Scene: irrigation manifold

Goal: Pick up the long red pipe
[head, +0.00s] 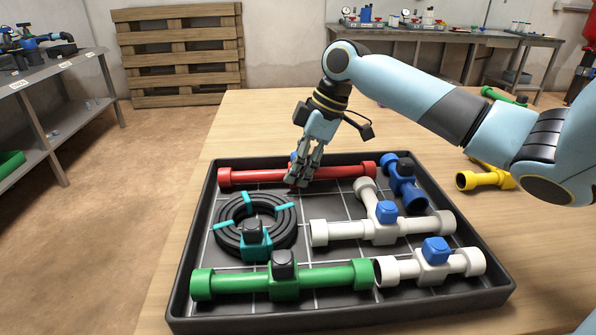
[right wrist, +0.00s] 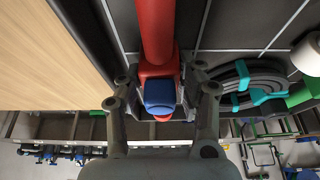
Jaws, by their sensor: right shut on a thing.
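The long red pipe (head: 245,177) lies along the far side of the black tray (head: 190,262), with a collar at each end. My right gripper (head: 300,180) comes down over its middle and is shut on it there. In the right wrist view the red pipe (right wrist: 156,35) runs from the top edge to its blue valve cap (right wrist: 159,92), which sits between the two fingers (right wrist: 162,98). The pipe looks level and still in the tray; whether it is slightly raised I cannot tell. My left gripper is not in view.
The tray also holds a black hose coil (head: 225,225) with teal ties, a green pipe (head: 335,275), white fittings (head: 335,233) (head: 465,262) and a blue valve (head: 405,185). A yellow pipe (head: 487,180) lies right of the tray. The wooden table (head: 262,115) behind the tray is mostly clear.

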